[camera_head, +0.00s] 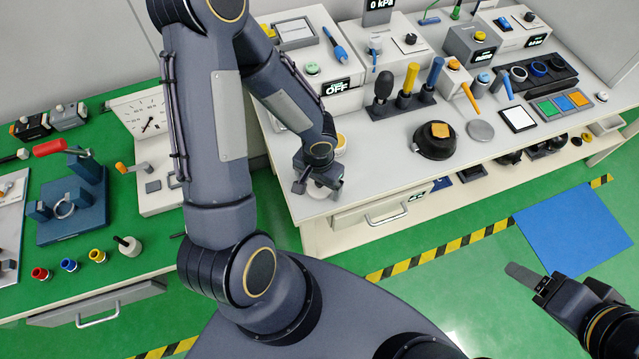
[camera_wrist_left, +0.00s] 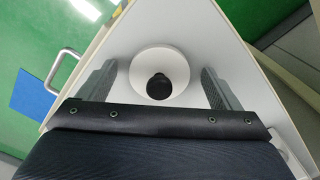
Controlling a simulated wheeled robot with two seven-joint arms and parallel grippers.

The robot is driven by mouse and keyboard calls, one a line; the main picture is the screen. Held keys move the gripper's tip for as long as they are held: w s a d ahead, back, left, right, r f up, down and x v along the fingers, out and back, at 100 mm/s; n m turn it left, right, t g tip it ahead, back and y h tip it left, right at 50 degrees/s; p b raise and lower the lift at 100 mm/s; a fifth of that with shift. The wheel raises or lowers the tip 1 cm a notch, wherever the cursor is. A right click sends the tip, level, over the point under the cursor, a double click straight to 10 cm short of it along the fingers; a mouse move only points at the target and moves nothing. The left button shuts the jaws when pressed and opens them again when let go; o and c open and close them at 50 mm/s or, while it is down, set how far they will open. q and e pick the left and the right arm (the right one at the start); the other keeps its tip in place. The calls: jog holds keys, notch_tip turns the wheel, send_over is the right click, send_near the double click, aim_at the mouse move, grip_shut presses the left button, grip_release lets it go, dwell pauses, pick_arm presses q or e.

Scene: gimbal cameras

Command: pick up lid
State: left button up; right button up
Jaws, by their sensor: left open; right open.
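The lid is a white round disc with a black knob (camera_wrist_left: 159,87), on the white table near its front left corner. In the left wrist view, the lid (camera_wrist_left: 144,68) lies between the two spread fingers of my left gripper (camera_wrist_left: 157,76). I see a gap on each side, and neither finger looks closed on it. In the head view, my left gripper (camera_head: 317,187) is above that corner, pointing down, and covers most of the lid (camera_head: 318,193). My right gripper (camera_head: 535,280) is open and empty over the floor at the lower right, away from the table.
A control box (camera_head: 322,75) stands behind the gripper. A green bench (camera_head: 115,270) is at left.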

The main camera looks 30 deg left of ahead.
pick_arm(q)
jog(key=c, duration=1)
jog(key=shift+c, duration=0.2)
